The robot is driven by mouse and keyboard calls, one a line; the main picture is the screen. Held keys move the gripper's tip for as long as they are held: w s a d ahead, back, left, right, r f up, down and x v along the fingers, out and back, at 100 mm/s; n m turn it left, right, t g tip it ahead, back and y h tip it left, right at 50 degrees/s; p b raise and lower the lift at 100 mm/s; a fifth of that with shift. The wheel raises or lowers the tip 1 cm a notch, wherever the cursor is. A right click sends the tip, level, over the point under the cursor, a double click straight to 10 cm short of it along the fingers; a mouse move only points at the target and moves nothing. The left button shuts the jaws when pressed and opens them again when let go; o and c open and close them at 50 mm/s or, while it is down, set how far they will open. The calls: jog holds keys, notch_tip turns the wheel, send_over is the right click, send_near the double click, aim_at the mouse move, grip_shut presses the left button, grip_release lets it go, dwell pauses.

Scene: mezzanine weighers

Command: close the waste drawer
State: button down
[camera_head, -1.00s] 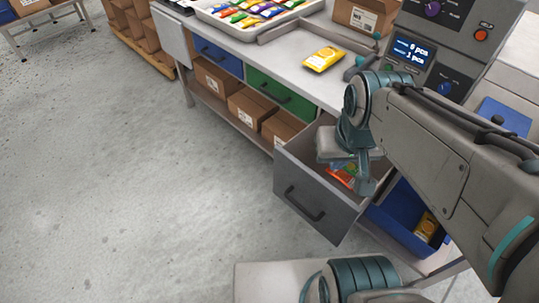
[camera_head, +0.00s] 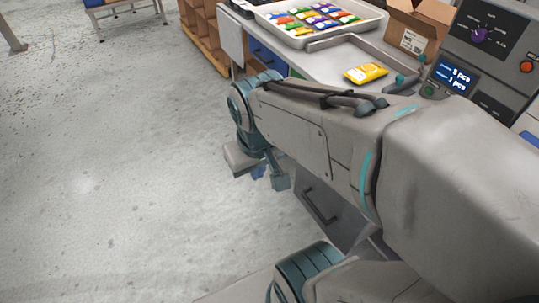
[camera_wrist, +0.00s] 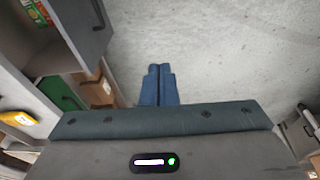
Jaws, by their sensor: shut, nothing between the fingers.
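The grey waste drawer (camera_head: 335,212) stands pulled out under the bench, with a dark bar handle on its front. In the head view my arm hides its inside and much of its body. In the wrist view the drawer front (camera_wrist: 92,42) is at the upper left, and a green and orange packet (camera_wrist: 38,14) lies inside. My gripper (camera_head: 259,172) is out in front of the drawer, to its left in the head view, above bare floor. In the wrist view the gripper's blue fingers (camera_wrist: 158,84) are together and empty, apart from the drawer front.
The bench carries a tray (camera_head: 296,42) of coloured packets, a yellow packet (camera_head: 366,73), an open cardboard box (camera_head: 411,38) and a weigher with a display (camera_head: 456,76). A blue drawer (camera_head: 268,58) and a green drawer (camera_wrist: 60,92) are shut.

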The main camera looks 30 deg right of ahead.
jog(key=d+f+n+g+h+b, duration=0.3)
jog(key=d+f+g+b, duration=0.15)
jog(key=f, duration=0.55)
jog(key=n+t+h+b, duration=0.4)
jog(key=n+h+b, duration=0.8)
jog(key=n+h, duration=0.35)
send_near(306, 176)
jog(key=shift+y, duration=0.45)
jog(key=d, duration=0.4)
jog(key=d+r, duration=0.1)
jog(key=d, duration=0.1)
jog(key=shift+w+d, duration=0.25)
jog(key=shift+d, duration=0.15)
